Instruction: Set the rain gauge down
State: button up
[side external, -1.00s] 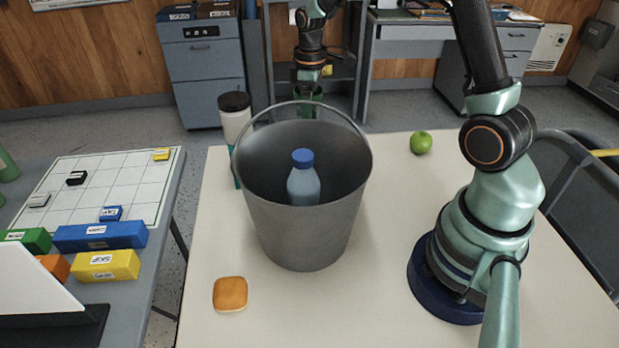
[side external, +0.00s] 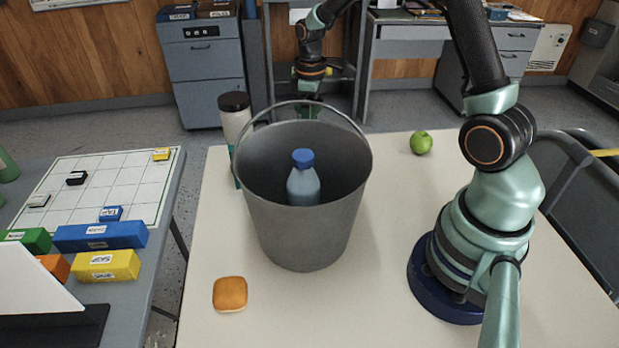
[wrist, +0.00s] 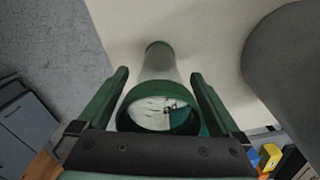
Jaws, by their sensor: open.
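The rain gauge (wrist: 160,75) shows in the wrist view as a pale tube with a green rim around its near open end and a dark green far end. It appears upright over the cream table (wrist: 205,25). My gripper (wrist: 163,85) is open, with one green finger on each side of the tube and gaps visible near the rim. In the side view my gripper (side external: 308,108) is behind the bucket, its lower part hidden by the rim. The gauge is hidden there, and I cannot see its contact with the table.
A grey metal bucket (side external: 305,235) holding a blue-capped bottle (side external: 303,182) stands between the camera and my gripper. A black-lidded flask (side external: 235,118) is left of it. A bun (side external: 230,294) and a green apple (side external: 421,143) lie on the table. Its front middle is clear.

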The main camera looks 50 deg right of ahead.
notch_tip(320, 180, up, 11)
jog(key=s+a+r+m+t, duration=0.2)
jog(key=s+a, duration=0.3)
jog(key=s, duration=0.1)
jog(key=s+a+r+m+t, duration=0.3)
jog(key=s+a, duration=0.3)
jog(key=s, duration=0.1)
jog(key=shift+s+a+r+t, duration=0.2)
jog(key=shift+s+r+t, duration=0.1)
